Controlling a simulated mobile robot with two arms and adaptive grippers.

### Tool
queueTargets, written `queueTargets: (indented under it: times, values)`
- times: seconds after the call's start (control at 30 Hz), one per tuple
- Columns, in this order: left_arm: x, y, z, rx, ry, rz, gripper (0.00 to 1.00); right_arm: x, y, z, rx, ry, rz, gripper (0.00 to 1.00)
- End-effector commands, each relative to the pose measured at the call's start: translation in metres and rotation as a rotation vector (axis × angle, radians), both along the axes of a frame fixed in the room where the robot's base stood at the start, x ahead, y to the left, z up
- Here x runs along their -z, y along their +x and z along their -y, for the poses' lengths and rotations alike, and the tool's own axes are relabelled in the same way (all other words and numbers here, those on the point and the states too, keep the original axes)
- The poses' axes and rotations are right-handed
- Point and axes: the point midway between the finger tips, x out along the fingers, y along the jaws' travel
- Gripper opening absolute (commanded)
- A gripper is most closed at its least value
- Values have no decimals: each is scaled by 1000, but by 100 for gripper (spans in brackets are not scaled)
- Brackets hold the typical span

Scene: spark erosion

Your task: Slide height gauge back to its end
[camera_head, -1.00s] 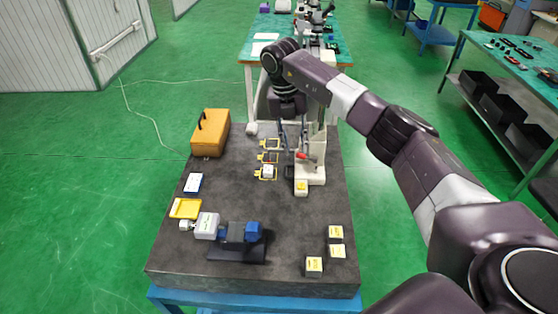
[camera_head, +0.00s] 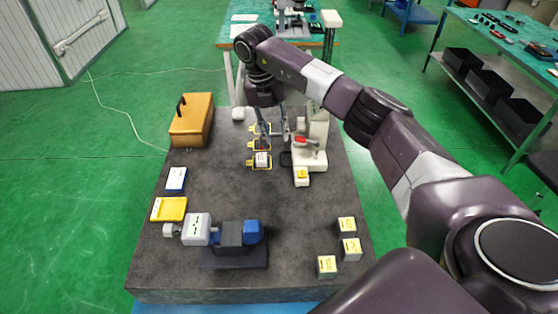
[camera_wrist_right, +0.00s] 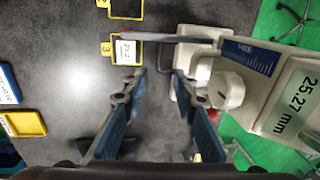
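The height gauge (camera_head: 312,160) is white with a red lever and stands upright on the right side of the dark plate. In the right wrist view its display (camera_wrist_right: 295,105) reads 25.27 mm. Its thin scriber arm (camera_wrist_right: 165,38) reaches left over a small labelled block (camera_wrist_right: 124,52) in a yellow-outlined spot; whether they touch I cannot tell. My right gripper (camera_head: 274,143) is over the plate, left of the gauge. In the wrist view the right gripper's two fingers (camera_wrist_right: 158,78) are apart with nothing between them. My left gripper is not in view.
The dark plate (camera_head: 215,180) carries an orange case (camera_head: 191,120), a yellow tray (camera_head: 169,209), a blue-and-grey device (camera_head: 228,234) and three small blocks at front right. The plate's middle is clear. A green-topped bench (camera_head: 480,55) stands at right.

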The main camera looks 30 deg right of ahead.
Motion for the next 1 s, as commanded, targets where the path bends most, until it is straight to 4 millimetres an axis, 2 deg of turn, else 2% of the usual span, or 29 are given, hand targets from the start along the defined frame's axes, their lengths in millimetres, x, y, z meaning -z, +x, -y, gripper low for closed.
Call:
queueTargets:
  times: [0.03,0.13,0.27,0.5,0.7,1.0]
  values:
    - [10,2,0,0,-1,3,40,10,0,0,0,0,0,26]
    - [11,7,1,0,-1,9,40,12,0,0,0,0,0,26]
    - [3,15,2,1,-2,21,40,20,-1,2,0,0,-2,26]
    - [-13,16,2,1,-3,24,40,57,-6,7,1,0,-4,26]
    - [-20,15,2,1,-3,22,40,81,-7,10,0,0,-2,26]
    - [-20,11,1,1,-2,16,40,88,-7,11,0,0,0,26]
